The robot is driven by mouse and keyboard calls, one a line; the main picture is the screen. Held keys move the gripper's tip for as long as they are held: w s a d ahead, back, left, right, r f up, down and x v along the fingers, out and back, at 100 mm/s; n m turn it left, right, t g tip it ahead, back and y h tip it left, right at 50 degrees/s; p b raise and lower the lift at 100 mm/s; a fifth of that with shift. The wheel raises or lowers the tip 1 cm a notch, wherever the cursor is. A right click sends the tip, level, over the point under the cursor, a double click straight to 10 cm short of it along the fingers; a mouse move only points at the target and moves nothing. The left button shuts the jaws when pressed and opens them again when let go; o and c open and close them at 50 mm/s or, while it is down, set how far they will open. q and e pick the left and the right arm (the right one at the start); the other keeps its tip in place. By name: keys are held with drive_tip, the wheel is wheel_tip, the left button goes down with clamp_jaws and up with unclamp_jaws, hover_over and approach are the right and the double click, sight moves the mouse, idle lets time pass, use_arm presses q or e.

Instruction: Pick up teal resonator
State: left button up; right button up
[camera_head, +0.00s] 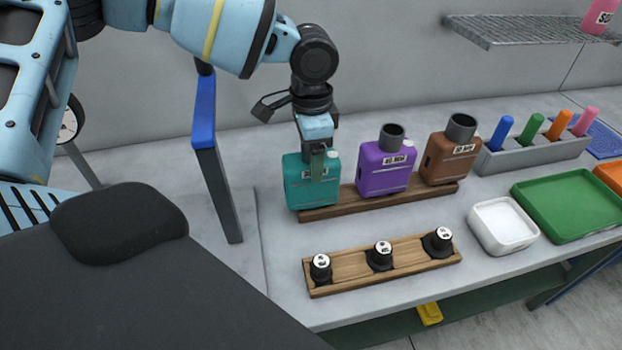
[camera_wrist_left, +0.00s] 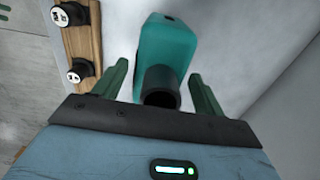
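The teal resonator (camera_head: 306,190) is a boxy can with a dark neck, standing at the left end of the back wooden rack (camera_head: 340,206). My left gripper (camera_head: 318,165) points down at it and hides its neck and part of its front. In the left wrist view, the teal resonator (camera_wrist_left: 178,45) and its dark neck lie between the two green fingers of my left gripper (camera_wrist_left: 158,77). The fingers are apart, with gaps at both sides of the neck. My right gripper is not in view.
A purple can (camera_head: 386,168) and a brown can (camera_head: 450,157) stand to the right on the same rack. A front wooden rack (camera_head: 345,268) holds black knobs. A blue-topped post (camera_head: 212,150) stands left. A white tray (camera_head: 503,226) and green tray (camera_head: 570,203) lie right.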

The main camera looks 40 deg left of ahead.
use_arm(q)
drive_tip(key=shift+r, duration=0.1)
drive_tip(key=c, duration=0.8)
drive_tip(key=shift+o, duration=0.2)
wheel_tip(320, 180, up, 10)
drive_tip(key=shift+b, duration=0.3)
